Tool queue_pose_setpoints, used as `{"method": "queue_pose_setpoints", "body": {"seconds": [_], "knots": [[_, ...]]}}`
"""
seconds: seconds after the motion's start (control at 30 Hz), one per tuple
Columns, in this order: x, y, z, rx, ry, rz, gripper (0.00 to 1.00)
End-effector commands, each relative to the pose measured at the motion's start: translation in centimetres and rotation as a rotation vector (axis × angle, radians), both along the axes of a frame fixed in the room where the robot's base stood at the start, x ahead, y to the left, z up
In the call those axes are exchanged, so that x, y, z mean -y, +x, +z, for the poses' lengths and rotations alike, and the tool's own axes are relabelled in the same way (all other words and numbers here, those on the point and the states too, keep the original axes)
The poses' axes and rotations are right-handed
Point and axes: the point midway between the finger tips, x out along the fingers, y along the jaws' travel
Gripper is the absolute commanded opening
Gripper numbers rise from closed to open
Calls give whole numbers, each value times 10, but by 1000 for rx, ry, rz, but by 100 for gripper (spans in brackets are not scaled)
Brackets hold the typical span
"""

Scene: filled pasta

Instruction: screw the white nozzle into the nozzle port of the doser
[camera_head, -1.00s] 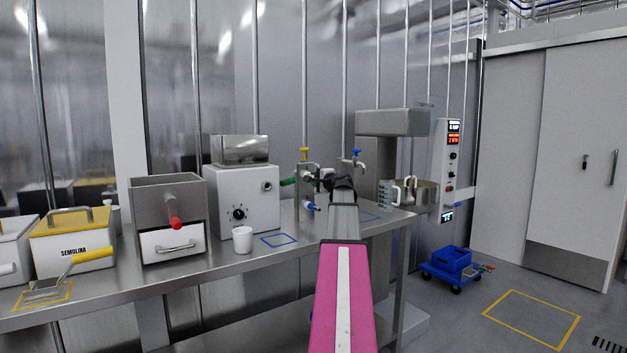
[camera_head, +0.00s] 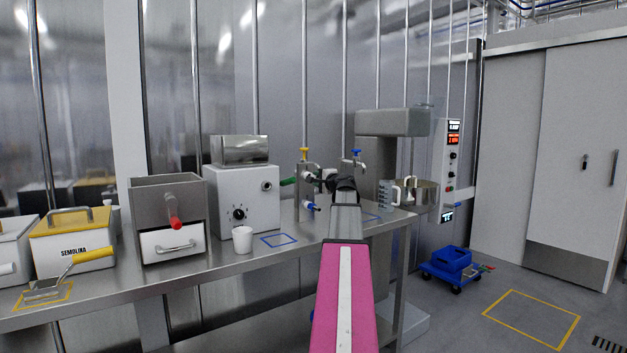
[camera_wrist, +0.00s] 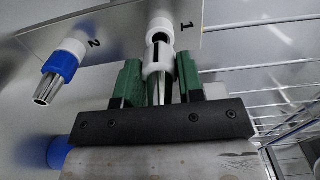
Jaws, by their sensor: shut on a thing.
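In the wrist view, my gripper (camera_wrist: 158,78) has its green fingers shut on the white nozzle (camera_wrist: 158,60), which has a black mark and a metal tip pointing back towards my gripper. The nozzle's far end faces a white port (camera_wrist: 159,24) beside the label "1" on a metal plate (camera_wrist: 120,42). A dark band shows between nozzle and port; I cannot tell whether they touch. Port "2" carries a blue nozzle (camera_wrist: 59,67) with a metal tip. In the head view, my gripper (camera_head: 343,186) is right of the upright plate (camera_head: 304,192) with the yellow valve; the nozzle is hard to make out.
A white cup (camera_head: 243,240) stands on the steel table (camera_head: 215,262) near a blue outlined square. A grey machine (camera_head: 245,200) stands left of the plate. A measuring jug (camera_head: 387,196) and a steel bowl (camera_head: 425,196) are to the right.

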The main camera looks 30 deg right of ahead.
Motion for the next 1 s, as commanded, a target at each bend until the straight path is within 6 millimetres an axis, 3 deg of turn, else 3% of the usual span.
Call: {"method": "queue_pose_setpoints", "body": {"seconds": [1.0], "knots": [[2, -35, 0, 0, 0, 0, 10]]}}
